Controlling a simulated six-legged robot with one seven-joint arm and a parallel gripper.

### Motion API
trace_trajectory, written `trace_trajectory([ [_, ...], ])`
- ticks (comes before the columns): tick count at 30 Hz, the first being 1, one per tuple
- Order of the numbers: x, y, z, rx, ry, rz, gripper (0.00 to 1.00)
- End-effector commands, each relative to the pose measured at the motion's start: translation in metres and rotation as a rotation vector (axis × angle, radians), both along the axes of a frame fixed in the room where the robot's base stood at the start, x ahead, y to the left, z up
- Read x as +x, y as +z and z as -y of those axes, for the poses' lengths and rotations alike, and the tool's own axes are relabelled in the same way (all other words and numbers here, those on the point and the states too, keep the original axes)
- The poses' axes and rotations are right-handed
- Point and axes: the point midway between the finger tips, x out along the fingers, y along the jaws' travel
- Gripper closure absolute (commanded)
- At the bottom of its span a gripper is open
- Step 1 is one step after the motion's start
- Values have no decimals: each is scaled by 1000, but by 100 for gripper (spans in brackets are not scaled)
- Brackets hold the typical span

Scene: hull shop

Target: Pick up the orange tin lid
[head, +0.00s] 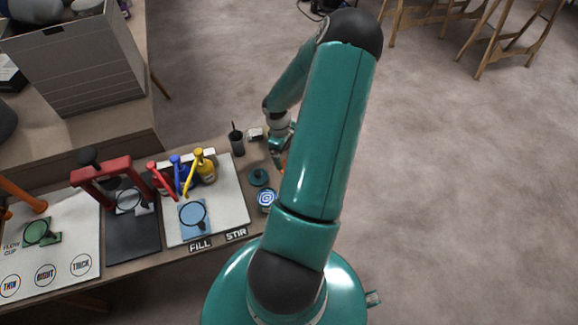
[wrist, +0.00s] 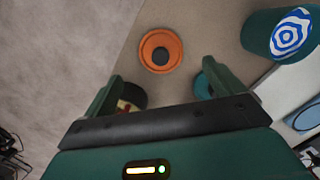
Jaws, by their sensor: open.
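The orange tin lid (wrist: 146,49) is a round orange disc with a dark knob at its middle. It lies on the bench top in the wrist view, ahead of my gripper (wrist: 164,72) and roughly between the lines of its two fingers. The fingers are apart with nothing held between them. In the head view only a sliver of orange (head: 283,161) shows beside my arm, which hides the rest. My gripper there is mostly hidden behind my arm, at the bench's right end.
A tin with a blue-and-white swirl top (wrist: 292,34) and a teal lid (head: 258,177) are close by. A dark cup (head: 237,142) stands at the back edge. The bench edge and open floor lie beyond the orange lid.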

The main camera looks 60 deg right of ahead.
Motion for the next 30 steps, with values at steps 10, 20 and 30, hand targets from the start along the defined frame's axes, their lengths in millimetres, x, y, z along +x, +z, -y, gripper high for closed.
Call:
trace_trajectory([
  [10,-9,-35,-2,4,-2,-1,7],
  [20,-13,-62,-2,0,-2,0,7],
  [30,-13,-61,-2,0,-1,-1,46],
])
